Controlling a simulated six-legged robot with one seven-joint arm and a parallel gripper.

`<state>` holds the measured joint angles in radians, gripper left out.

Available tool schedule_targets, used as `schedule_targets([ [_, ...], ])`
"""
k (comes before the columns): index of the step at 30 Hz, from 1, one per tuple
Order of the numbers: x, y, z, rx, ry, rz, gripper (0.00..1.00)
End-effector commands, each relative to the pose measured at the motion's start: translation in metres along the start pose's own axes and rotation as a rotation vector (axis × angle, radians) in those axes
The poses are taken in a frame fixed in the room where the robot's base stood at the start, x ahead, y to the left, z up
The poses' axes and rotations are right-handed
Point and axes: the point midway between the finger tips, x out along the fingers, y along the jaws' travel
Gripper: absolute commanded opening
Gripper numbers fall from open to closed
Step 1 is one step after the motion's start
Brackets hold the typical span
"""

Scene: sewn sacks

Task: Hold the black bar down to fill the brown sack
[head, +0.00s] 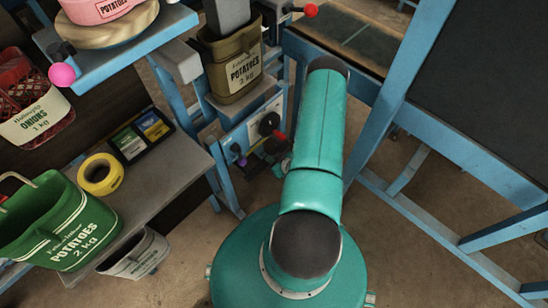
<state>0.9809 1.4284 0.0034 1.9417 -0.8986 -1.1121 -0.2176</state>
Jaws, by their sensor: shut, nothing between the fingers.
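The brown sack (235,68), printed "POTATOES 2 kg", hangs upright and open under a grey chute (227,16) on the blue filling stand. I cannot make out its fill level. Below it, the stand's pale panel (255,130) carries a black round knob, a red-tipped lever (279,137) and purple knobs (241,161). I cannot tell the black bar for sure among these dark parts. My teal arm reaches towards the stand and bends down out of sight. Only a small part of my gripper (276,166) shows low beside the panel, shut; its fingertips are mostly hidden.
A grey bench at left holds yellow tape (100,174), a dark tray (142,134) and a green potato sack (58,224). A red onion sack (35,105) and a pink sack (98,9) are at upper left. A blue frame (455,160) stands at right. Floor between is clear.

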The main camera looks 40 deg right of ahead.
Motion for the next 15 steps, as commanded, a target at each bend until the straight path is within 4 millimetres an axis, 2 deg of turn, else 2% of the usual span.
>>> schedule_targets([
  [15,0.0047,0.0001,0.0069,0.000,0.012,-0.001,0.00],
])
